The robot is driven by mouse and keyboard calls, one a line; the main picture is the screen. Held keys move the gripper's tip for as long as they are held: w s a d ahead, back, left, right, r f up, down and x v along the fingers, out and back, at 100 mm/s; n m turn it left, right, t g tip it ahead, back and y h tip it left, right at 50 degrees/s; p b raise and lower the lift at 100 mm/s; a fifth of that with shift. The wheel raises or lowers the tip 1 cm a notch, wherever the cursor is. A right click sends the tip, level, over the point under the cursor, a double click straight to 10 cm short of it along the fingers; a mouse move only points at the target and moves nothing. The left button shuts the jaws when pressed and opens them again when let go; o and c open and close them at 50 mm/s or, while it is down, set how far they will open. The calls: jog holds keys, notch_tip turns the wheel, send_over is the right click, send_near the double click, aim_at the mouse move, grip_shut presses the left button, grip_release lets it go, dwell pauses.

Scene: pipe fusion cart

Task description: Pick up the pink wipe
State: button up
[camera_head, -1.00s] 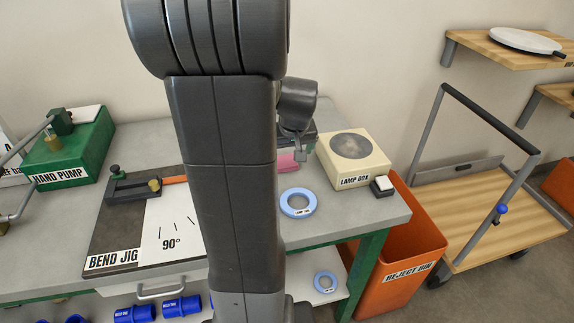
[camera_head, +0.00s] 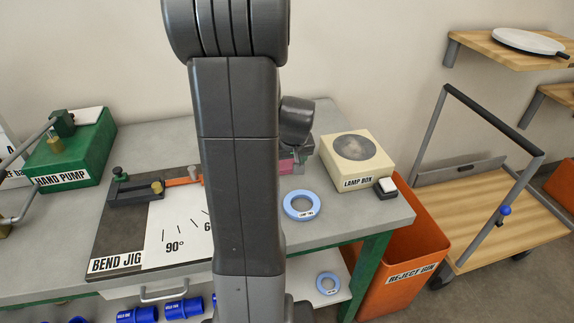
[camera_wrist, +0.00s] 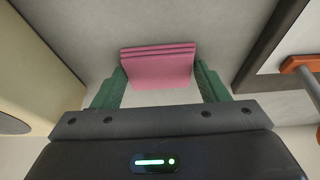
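The pink wipe (camera_wrist: 157,68) lies folded in layers on the grey bench top in the wrist view. My gripper (camera_wrist: 160,88) is open, with one green finger on each side of the wipe. There is a small gap beside the left finger and a wider gap beside the right one. In the head view, my arm hides most of the wipe, and a pink part (camera_head: 286,166) shows beside the gripper. I cannot tell from these views how high the fingers are above the bench.
The cream lamp box (camera_head: 372,178) stands just right of the gripper. A blue ring (camera_head: 290,205) lies in front on the bench. The bend jig (camera_head: 128,222) and green hand pump (camera_head: 75,150) are to the left. An orange reject bin (camera_head: 420,240) stands right of the bench.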

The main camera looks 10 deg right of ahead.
jog(key=shift+c, duration=0.4)
jog(key=shift+r, duration=0.2)
notch_tip(320, 180, up, 10)
jog(key=shift+f, duration=0.2)
jog(key=o, duration=0.4)
jog(key=shift+c, duration=0.2)
jog(key=c, duration=0.3)
jog(key=shift+r, duration=0.1)
